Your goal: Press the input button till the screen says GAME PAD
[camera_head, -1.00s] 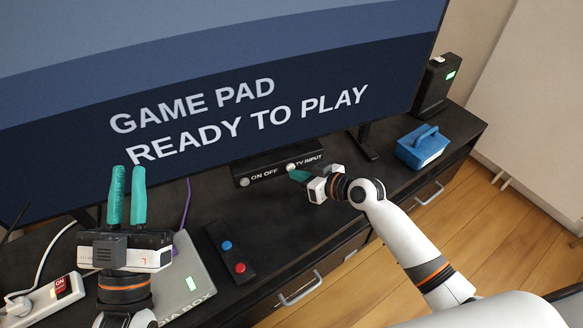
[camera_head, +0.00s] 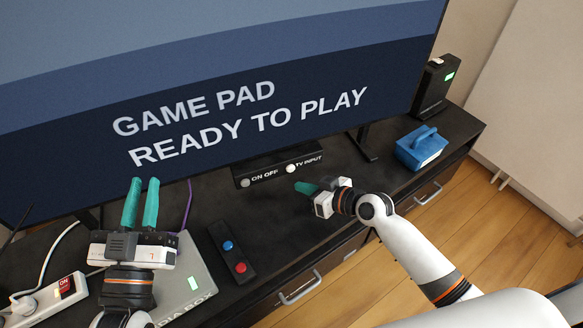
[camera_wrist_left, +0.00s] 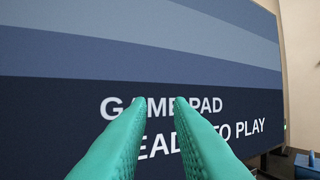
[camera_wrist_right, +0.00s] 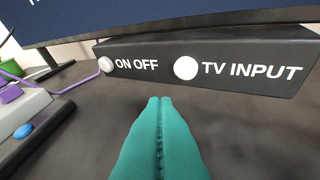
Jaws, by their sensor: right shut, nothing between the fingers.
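The TV screen (camera_head: 255,85) reads "GAME PAD" and "READY TO PLAY"; the left wrist view also shows it (camera_wrist_left: 150,60). Below it, a black panel carries a white button (camera_head: 290,168) labelled TV INPUT and another (camera_head: 245,183) labelled ON OFF. In the right wrist view the TV INPUT button (camera_wrist_right: 186,68) is in full sight, ahead of the fingers and apart from them. My right gripper (camera_head: 304,187) is shut and empty, just in front of the panel. My left gripper (camera_head: 141,182) is open and empty, raised in front of the screen at the left.
A grey media box (camera_head: 190,285) and a black controller (camera_head: 232,254) with blue and red buttons lie on the dark cabinet. A power strip (camera_head: 50,300) is at far left. A blue case (camera_head: 420,148) and black box (camera_head: 436,88) stand at right.

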